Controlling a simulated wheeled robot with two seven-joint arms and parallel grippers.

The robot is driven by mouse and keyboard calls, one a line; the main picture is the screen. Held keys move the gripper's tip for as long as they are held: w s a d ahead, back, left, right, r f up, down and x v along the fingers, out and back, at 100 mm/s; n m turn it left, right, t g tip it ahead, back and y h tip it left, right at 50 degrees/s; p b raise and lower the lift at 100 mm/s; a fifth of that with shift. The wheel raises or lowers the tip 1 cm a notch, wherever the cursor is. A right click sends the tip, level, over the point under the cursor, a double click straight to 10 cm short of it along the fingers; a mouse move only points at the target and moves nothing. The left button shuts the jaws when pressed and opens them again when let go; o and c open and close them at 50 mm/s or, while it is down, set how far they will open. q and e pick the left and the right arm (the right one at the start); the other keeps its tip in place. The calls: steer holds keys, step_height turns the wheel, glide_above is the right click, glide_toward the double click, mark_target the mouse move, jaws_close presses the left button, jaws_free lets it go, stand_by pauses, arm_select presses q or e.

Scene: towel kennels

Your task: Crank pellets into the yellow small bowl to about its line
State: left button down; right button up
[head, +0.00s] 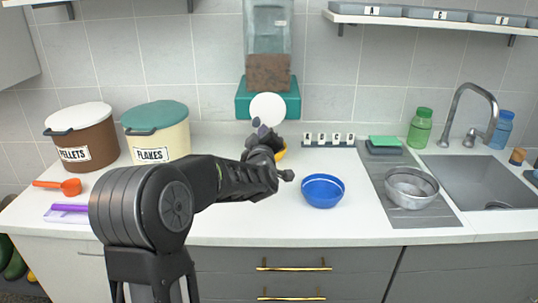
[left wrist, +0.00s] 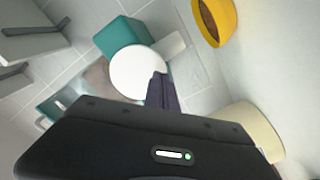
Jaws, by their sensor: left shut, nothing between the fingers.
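The pellet dispenser (head: 268,72) is on the back wall, with a clear hopper partly full of brown pellets, a teal body and a round white disc (head: 267,108) at its front. The disc also shows in the left wrist view (left wrist: 138,72). My left gripper (head: 260,127) is shut and empty, its fingertips at the disc's lower edge; I cannot tell whether they touch it. The yellow small bowl (head: 281,152) is mostly hidden behind my gripper in the head view. In the left wrist view the yellow bowl (left wrist: 227,25) has brown contents; their level against the line is unclear.
A blue bowl (head: 322,190) stands on the counter right of my arm. The pellets bin (head: 80,132) and flakes bin (head: 157,131) stand at the left, near an orange scoop (head: 70,187). A metal bowl (head: 411,188) is by the sink (head: 480,175). The front middle counter is clear.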

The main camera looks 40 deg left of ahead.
arm_select(q)
steer(key=v, duration=0.5)
steer(key=shift+s+d, duration=0.1)
steer(key=shift+d, duration=0.05)
stand_by(0.6)
